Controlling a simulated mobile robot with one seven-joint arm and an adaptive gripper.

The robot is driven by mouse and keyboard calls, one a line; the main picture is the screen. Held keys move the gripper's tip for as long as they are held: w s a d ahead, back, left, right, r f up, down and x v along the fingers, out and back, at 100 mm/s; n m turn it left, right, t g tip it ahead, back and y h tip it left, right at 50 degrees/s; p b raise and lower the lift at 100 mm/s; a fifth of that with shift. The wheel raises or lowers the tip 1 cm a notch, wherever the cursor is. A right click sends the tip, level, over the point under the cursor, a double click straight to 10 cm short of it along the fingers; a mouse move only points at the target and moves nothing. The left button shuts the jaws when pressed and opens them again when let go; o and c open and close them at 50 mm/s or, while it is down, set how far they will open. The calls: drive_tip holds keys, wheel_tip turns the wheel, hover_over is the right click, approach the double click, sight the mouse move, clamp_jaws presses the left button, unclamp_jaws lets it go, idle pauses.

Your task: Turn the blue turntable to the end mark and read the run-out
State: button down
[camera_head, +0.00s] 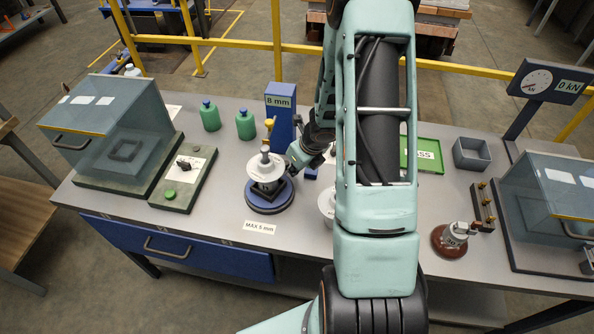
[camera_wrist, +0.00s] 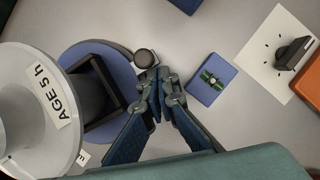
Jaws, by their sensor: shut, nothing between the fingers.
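The blue turntable (camera_head: 270,204) stands on the bench and carries a stack with pale round discs (camera_head: 264,166). In the wrist view the turntable (camera_wrist: 123,92) fills the left, under a disc labelled "AGE 5 h" (camera_wrist: 30,85) and a dark square frame (camera_wrist: 100,100). A small round dark knob (camera_wrist: 145,58) shows by the turntable's rim. My gripper (camera_wrist: 160,76) is shut and empty, its tips close to the knob; contact is unclear. A small white mark (camera_wrist: 82,157) is at the turntable's lower edge. A blue post (camera_head: 281,118) behind the stack reads "8 mm".
A "MAX 5 mm" label (camera_head: 260,227) lies in front. A blue square block (camera_wrist: 210,78) is right of my fingers. Two green bottles (camera_head: 210,116), a control box (camera_head: 184,173) and a glass-sided case (camera_head: 108,125) stand left. My arm hides the bench's middle.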

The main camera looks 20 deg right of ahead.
sight(288, 162)
drive_tip(key=shift+w+a+p, duration=0.25)
drive_tip(key=shift+w+a, duration=0.05)
drive_tip(key=shift+w, duration=0.4)
drive_tip(key=shift+w+a+p, duration=0.2)
drive_tip(key=shift+w+a, duration=0.05)
drive_tip(key=shift+w, duration=0.45)
drive_tip(key=shift+w+a, duration=0.1)
drive_tip(key=shift+w, duration=0.05)
drive_tip(key=shift+r, duration=0.1)
drive_tip(key=v, duration=1.2)
